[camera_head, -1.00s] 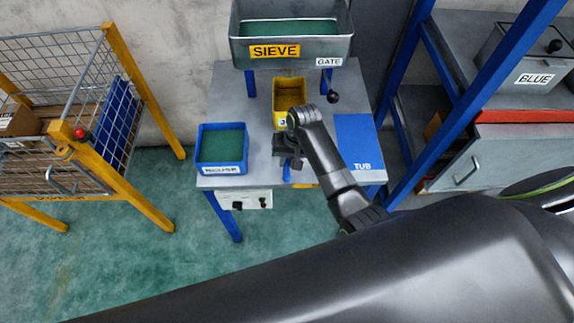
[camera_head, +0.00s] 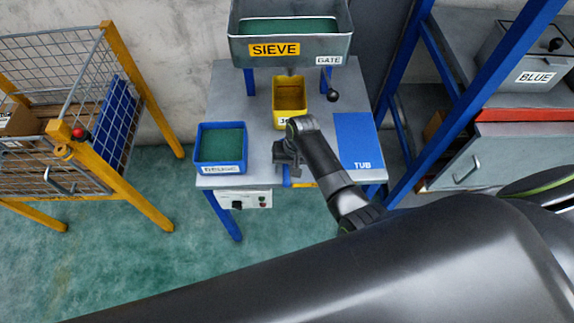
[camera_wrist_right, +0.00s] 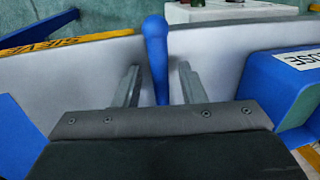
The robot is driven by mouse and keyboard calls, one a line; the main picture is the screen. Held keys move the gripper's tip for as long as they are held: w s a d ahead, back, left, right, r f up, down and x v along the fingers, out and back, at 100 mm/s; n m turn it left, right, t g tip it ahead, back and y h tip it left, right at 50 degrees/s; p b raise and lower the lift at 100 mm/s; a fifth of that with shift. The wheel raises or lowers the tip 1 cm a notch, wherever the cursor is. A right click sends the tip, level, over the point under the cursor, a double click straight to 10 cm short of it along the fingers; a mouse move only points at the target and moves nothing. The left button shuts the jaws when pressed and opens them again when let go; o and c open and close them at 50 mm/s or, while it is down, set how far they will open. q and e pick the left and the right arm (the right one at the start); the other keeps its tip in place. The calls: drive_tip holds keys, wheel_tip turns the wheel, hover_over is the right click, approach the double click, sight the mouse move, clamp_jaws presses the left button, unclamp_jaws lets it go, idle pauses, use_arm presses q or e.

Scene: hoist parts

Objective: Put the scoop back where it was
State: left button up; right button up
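The scoop shows as a blue rounded handle (camera_wrist_right: 156,50) in the right wrist view. It lies near the front edge of the grey table (camera_head: 257,120). My right gripper (camera_head: 286,160) is low over that front edge and largely hides the scoop in the head view. In the right wrist view my right gripper (camera_wrist_right: 158,84) has its two fingers apart, one on each side of the handle, with gaps visible. The scoop's other end is hidden behind the gripper body. My left gripper is not in view.
A blue bin (camera_head: 221,165) stands at the table's left, a yellow bin (camera_head: 290,88) in the middle. A blue TUB mat (camera_head: 358,138) lies at the right, bare. The sieve (camera_head: 290,45) stands at the back. A blue frame post (camera_head: 440,135) rises on the right.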

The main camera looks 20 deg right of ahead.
wheel_tip(320, 180, up, 12)
drive_tip(key=d, duration=0.2)
drive_tip(key=shift+s+d+p, duration=0.15)
drive_tip(key=shift+s+p, duration=0.25)
idle(0.5)
